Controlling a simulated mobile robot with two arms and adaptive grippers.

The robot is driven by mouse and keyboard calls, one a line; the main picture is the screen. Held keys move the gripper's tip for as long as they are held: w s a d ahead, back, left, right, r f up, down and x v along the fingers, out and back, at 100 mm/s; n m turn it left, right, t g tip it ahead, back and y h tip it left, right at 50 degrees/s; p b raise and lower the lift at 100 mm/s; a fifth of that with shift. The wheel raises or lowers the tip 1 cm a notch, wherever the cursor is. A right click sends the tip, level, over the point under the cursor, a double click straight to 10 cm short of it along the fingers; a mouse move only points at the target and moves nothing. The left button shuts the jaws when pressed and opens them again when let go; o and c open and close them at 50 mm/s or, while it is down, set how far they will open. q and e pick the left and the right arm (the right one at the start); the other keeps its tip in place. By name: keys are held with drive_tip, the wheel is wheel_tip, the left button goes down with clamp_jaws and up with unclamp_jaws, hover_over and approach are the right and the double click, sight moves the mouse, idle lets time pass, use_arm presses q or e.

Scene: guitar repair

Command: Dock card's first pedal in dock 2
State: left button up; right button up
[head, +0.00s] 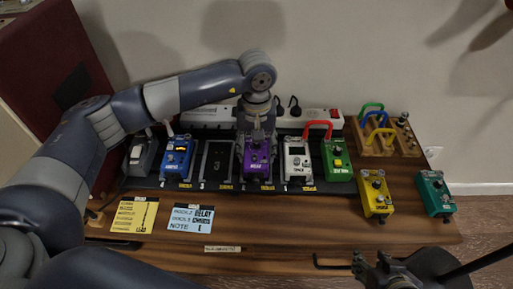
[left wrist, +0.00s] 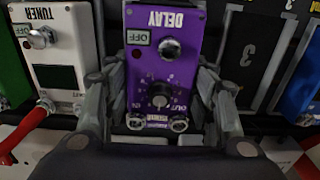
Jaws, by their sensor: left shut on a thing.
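The purple DELAY pedal (head: 257,158) is between the white TUNER pedal (head: 297,160) and the empty black dock marked 3 (head: 217,160). My left gripper (head: 257,128) is shut on it, one finger on each side; the left wrist view shows the same purple pedal (left wrist: 160,70) between the fingers. I cannot tell whether its base is fully seated. The blue card (head: 191,219) lies on the table with DELAY on its top line. The yellow card (head: 134,215) lies to its left. My right gripper (head: 371,262) is at the bottom right, empty, its fingers apart.
On the board are a grey pedal (head: 142,155), a blue pedal (head: 177,158) and a green pedal (head: 337,160). A yellow pedal (head: 375,195) and a teal pedal (head: 434,194) stand on the right. A power strip (head: 210,115) and a wooden rack (head: 385,145) with coloured cables are behind.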

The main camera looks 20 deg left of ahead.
use_arm(q)
drive_tip(key=shift+f+b, duration=0.3)
use_arm(e)
drive_tip(key=shift+w+a+f+t, duration=0.1)
drive_tip(key=shift+w+a+t, duration=0.2)
drive_tip(key=shift+a, duration=0.2)
idle(1.3)
use_arm(q)
drive_tip(key=o, duration=1.8)
drive_tip(key=shift+s, duration=0.1)
